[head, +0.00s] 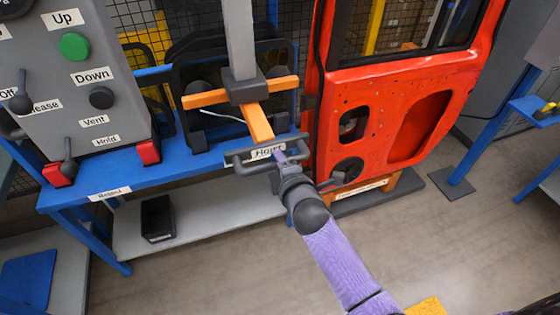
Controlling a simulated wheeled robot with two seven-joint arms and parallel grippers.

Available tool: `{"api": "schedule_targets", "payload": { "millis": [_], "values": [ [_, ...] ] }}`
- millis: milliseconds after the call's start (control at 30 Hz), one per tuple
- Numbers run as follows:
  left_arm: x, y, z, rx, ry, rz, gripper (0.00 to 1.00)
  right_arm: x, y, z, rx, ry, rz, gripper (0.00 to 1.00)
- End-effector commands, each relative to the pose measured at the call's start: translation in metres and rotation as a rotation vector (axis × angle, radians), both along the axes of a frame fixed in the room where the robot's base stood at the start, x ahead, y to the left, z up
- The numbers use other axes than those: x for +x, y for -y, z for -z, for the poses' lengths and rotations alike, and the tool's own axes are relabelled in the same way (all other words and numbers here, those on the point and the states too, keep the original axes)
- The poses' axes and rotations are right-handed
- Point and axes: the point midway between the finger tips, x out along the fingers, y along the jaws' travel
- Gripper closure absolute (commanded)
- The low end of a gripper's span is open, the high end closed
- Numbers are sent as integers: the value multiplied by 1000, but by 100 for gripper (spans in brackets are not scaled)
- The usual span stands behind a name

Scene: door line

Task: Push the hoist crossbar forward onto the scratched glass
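The hoist crossbar (205,98) is an orange bar on a dark block (246,88) below a grey upright post. An orange arm (259,124) runs from the block toward me to a dark grey handle (240,161). Dark round pads show partly behind the bar's ends. A dark-framed glass pane (181,70) stands behind the crossbar; I cannot tell whether the pads touch it. A thin pale curved line shows below the bar. My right gripper (277,158) is at the handle's middle, overlapping it; its fingers are too hidden to judge. My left gripper is out of view.
A grey control panel (85,75) with Up, Down, Vent and Hold labels stands left on a blue bench (75,193). A red car door (400,90) stands close on the right. A black bin (157,218) sits on the lower shelf. The floor at front right is clear.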

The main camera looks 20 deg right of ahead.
Motion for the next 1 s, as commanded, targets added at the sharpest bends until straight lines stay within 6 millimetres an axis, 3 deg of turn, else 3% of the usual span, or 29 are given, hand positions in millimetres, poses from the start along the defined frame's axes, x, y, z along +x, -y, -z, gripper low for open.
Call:
{"api": "schedule_targets", "payload": {
  "millis": [33,100,1000],
  "values": [
    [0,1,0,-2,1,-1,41,0,0,0,0,0,0,87],
    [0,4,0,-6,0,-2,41,0,0,0,0,-1,0,100],
    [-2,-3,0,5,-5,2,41,0,0,0,0,0,0,100]
  ]
}}
